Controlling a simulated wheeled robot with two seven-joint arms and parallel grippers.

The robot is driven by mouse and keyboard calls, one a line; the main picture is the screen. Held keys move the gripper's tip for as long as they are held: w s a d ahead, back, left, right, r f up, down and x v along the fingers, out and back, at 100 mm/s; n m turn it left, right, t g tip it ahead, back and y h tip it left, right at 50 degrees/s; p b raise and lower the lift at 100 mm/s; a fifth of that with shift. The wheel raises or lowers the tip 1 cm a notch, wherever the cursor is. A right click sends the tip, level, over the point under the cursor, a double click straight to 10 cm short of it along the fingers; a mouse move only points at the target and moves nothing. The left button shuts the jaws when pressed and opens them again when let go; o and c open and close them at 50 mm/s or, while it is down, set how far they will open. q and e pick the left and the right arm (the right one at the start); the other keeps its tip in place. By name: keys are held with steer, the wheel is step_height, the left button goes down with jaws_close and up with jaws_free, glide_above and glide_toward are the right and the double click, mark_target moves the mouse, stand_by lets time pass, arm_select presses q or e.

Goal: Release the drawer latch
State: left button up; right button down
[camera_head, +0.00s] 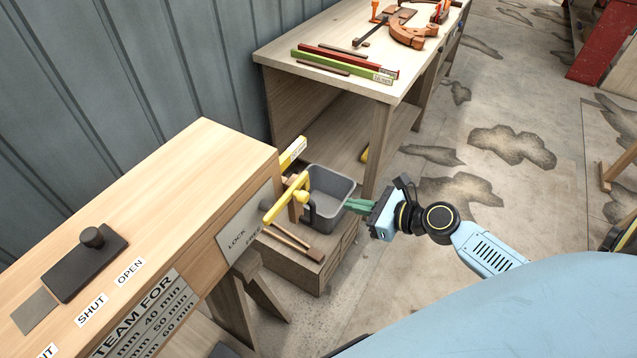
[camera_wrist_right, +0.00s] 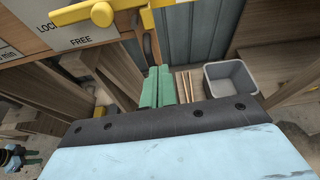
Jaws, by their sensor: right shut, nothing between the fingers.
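The drawer latch is a yellow lever (camera_head: 284,203) at the end of the wooden bench, beside a metal plate (camera_head: 246,221) marked LOCK and FREE. In the right wrist view the lever (camera_wrist_right: 72,15) crosses near the top, above the word FREE, with a rounded yellow knob on it. I cannot tell its setting. My right gripper (camera_head: 350,205) has green fingers, shut and empty. In the head view it is right of the lever, apart from it; its fingers also show in the wrist view (camera_wrist_right: 158,88). A small teal-and-black part (camera_wrist_right: 22,160) at lower left may be my left gripper.
A grey bin (camera_head: 335,190) and wooden-handled tools (camera_head: 290,240) sit on a low wooden box below the lever. A second bench (camera_head: 290,52) with clamps and levels stands behind. Stained floor (camera_head: 510,145) is open to the right.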

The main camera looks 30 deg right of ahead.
steer(key=shift+w+a+r+m+y, duration=0.1)
steer(key=shift+a+r+m+y, duration=0.15)
steer(key=shift+r, duration=0.45)
steer(key=x, duration=1)
steer(key=shift+b, duration=0.35)
steer(key=shift+w+d+r, duration=0.1)
